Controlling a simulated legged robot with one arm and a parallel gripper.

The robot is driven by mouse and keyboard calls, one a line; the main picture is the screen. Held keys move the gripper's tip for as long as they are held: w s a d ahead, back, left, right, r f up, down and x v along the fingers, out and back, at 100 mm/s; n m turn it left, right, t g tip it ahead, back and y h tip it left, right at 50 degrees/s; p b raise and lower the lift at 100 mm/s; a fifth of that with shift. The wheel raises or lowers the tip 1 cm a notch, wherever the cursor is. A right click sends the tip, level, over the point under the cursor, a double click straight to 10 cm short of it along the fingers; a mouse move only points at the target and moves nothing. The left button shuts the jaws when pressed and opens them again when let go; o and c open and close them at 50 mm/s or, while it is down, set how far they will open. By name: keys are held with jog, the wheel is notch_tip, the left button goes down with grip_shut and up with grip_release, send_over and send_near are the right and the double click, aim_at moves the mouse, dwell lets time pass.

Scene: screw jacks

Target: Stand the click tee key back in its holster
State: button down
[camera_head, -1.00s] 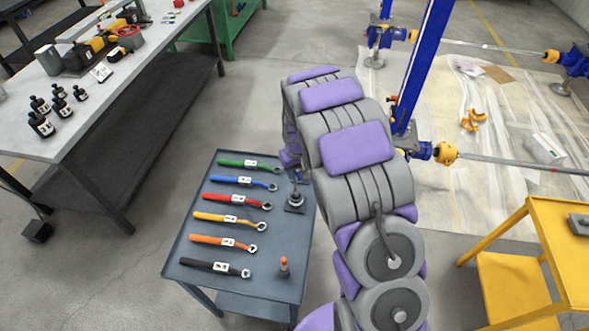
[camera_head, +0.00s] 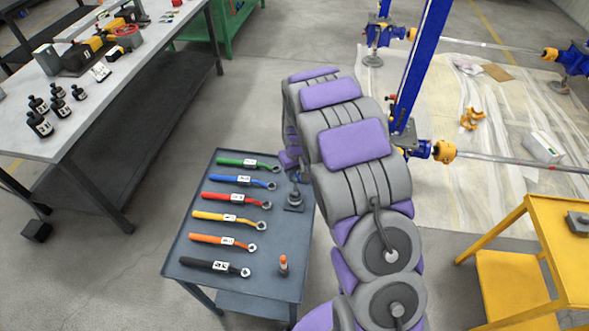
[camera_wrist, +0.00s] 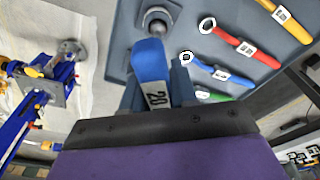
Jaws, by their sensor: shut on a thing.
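My gripper (camera_wrist: 155,85) is shut on a blue handle (camera_wrist: 150,62) with a white label reading 20, which I take to be the click tee key. A round metal piece on a square plate, likely the holster (camera_wrist: 155,18), shows just beyond the blue handle in the wrist view. In the head view the holster (camera_head: 294,199) stands near the right edge of the grey cart top, with my gripper just above it, mostly hidden by my arm. The key's lower end is hidden, so I cannot tell whether it is in the holster.
On the grey cart (camera_head: 188,255) lie several coloured ring-ended wrenches, such as the red one (camera_head: 225,199), left of the holster. An orange-topped cylinder (camera_head: 284,265) stands at the front right. A workbench (camera_head: 60,125) is at left, a yellow cart (camera_head: 510,275) at right.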

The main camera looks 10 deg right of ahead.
jog(key=shift+f, duration=2.15)
jog(key=c, duration=0.8)
grip_release()
jog(key=shift+r, duration=0.1)
jog(key=r+p, duration=0.1)
jog(key=r, duration=0.4)
jog(key=s+r, duration=0.1)
jog(key=r, duration=0.5)
jog(key=s+r+p, duration=0.1)
jog(key=r, duration=0.5)
jog(key=shift+d+p, duration=0.2)
jog(key=shift+p, duration=0.1)
jog(key=shift+s, duration=0.1)
